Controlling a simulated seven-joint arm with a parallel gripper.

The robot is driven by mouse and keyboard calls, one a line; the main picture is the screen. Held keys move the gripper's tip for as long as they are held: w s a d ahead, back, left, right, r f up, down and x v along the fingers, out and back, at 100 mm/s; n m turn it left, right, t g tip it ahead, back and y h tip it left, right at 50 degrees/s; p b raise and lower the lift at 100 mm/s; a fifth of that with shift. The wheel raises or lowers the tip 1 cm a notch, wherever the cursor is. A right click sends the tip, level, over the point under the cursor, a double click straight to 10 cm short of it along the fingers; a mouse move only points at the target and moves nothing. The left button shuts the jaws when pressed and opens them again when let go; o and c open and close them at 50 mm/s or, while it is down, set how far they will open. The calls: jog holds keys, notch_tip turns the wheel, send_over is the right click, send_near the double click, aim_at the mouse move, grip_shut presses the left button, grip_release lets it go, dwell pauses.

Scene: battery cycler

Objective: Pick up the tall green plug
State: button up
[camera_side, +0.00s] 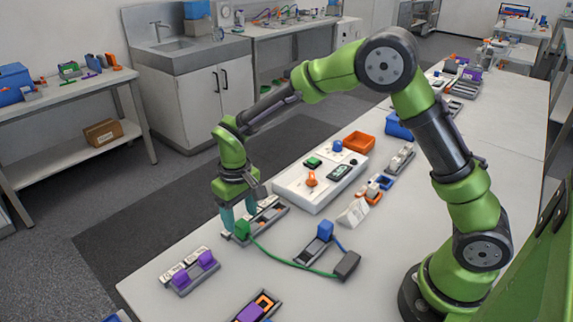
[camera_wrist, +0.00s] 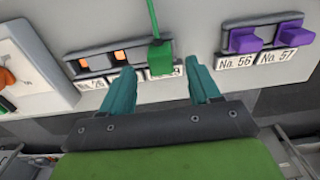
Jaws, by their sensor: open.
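The green plug (camera_side: 242,230) stands at the near end of a grey holder (camera_side: 270,216) on the white table, with a green cable running from it to a dark block (camera_side: 347,264). In the wrist view the green plug (camera_wrist: 160,58) sits at the right end of the holder (camera_wrist: 97,58), its cable going up. My gripper (camera_side: 238,223) is low at the plug. In the wrist view my gripper (camera_wrist: 162,75) has its teal fingers apart, one to each side of the plug's lower part. I cannot tell whether they touch it.
Purple plugs (camera_side: 206,259) stand in a labelled holder to the near left. A white cycler box (camera_side: 290,187) with an orange knob and a display lies behind. A blue plug (camera_side: 325,230) stands in a holder to the right. An orange tray (camera_side: 358,142) is farther back.

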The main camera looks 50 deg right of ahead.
aim_at(241, 223)
jog(key=shift+s+f, duration=0.1)
jog(key=shift+f, duration=1.8)
jog(key=c, duration=1.1)
jog(key=shift+o, duration=0.2)
jog(key=shift+r, duration=0.1)
